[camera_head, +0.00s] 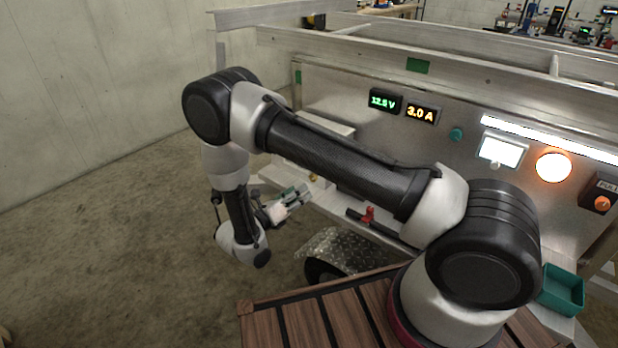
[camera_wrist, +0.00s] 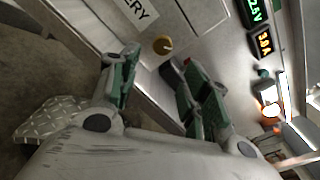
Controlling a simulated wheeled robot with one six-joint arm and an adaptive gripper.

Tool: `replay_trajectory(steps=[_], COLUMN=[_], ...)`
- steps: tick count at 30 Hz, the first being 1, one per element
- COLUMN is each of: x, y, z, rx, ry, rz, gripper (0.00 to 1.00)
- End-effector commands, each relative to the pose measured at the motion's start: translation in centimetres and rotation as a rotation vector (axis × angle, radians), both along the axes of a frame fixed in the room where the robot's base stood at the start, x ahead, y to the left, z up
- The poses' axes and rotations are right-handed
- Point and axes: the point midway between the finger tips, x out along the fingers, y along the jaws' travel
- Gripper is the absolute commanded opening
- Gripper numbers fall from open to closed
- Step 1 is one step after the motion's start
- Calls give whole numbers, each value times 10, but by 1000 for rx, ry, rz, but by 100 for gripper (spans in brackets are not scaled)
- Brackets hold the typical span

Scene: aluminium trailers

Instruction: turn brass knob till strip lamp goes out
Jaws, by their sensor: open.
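The brass knob (camera_wrist: 163,45) is on the grey panel in the wrist view, beside a white label ending in "ERY". In the head view a small brass spot (camera_head: 313,177) shows just beyond my gripper, partly hidden. My gripper (camera_wrist: 152,63) is open and empty, its green-padded fingers on either side of the line to the knob. The knob appears ahead of the fingertips, apart from them; the exact gap is unclear. In the head view my gripper (camera_head: 290,200) is low at the panel's left end. The strip lamp (camera_head: 550,140) is lit white along the panel's upper right.
The panel also carries a voltage display (camera_head: 384,101), a current display (camera_head: 421,113), a teal knob (camera_head: 456,134), a lit square lamp (camera_head: 502,150) and a round orange lamp (camera_head: 553,167). A red lever (camera_head: 368,215) and diamond-plate mudguard (camera_head: 345,252) are below. Open floor lies left.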

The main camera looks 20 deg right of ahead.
Motion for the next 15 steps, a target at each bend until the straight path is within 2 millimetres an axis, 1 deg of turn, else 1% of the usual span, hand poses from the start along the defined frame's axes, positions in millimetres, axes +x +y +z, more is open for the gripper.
replay_trajectory(steps=[1, 2, 5, 15], x=[4, 6, 9, 40], y=[5, 6, -1, -45], z=[4, 6, 8, 8], rx=[-32, -52, -73, -71], ry=[14, 23, 42, 44], rz=[30, 39, 33, 29], gripper=[47, 47, 47, 47])
